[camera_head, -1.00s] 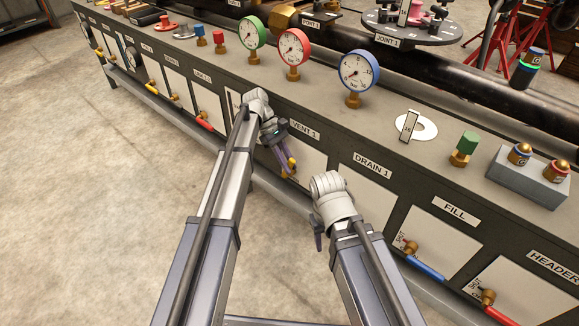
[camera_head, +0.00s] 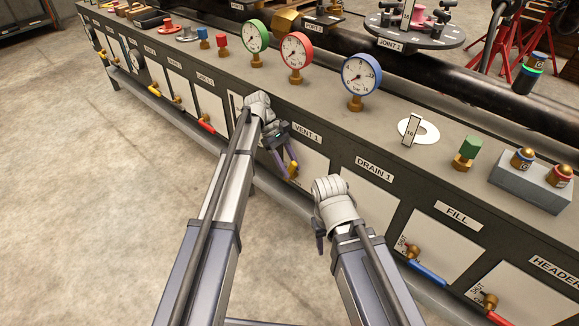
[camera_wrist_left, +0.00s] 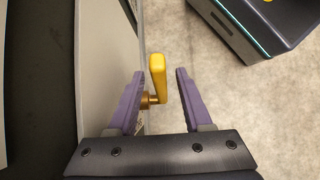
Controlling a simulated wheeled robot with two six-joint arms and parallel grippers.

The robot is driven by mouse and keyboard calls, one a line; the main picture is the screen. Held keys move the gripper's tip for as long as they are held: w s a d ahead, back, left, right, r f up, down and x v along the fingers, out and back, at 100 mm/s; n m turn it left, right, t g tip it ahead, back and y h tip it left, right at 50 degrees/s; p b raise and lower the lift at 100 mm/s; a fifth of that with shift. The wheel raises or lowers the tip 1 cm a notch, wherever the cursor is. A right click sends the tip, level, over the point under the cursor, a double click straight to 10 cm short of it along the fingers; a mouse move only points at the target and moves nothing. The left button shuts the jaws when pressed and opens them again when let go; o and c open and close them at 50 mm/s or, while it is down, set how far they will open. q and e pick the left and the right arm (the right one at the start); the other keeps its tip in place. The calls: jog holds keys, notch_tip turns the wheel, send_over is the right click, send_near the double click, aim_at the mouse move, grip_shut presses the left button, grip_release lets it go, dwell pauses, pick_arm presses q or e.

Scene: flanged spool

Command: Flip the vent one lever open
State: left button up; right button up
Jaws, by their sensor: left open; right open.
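The vent one lever is a yellow handle (camera_wrist_left: 158,76) on a brass valve stem (camera_wrist_left: 149,99), mounted on the white panel under the VENT 1 label (camera_head: 306,134). In the head view the lever (camera_head: 293,170) is partly hidden by my left gripper (camera_head: 284,166). My left gripper (camera_wrist_left: 160,78) is open, with its purple fingers on either side of the yellow handle. A gap shows between the handle and the right finger; the left finger is close to the brass stem. My right gripper (camera_head: 319,236) is in front of the DRAIN 1 panel, apart from any lever, its fingers mostly hidden.
The bench front carries a blue lever (camera_head: 427,273) under FILL, a red lever (camera_head: 500,318) under HEADER and another red lever (camera_head: 207,126) to the left. Gauges (camera_head: 360,78) stand on top. Open floor (camera_head: 90,220) lies to the left.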

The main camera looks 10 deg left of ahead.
pick_arm(q)
jog(key=p+v, duration=0.6)
jog(key=v, duration=0.1)
jog(key=shift+a+r, duration=0.2)
jog(key=shift+r, duration=0.15)
pick_arm(e)
notch_tip(320, 180, up, 6)
jog(key=shift+r, duration=0.15)
pick_arm(q)
jog(key=shift+w, duration=0.15)
pick_arm(e)
jog(key=shift+c, duration=0.2)
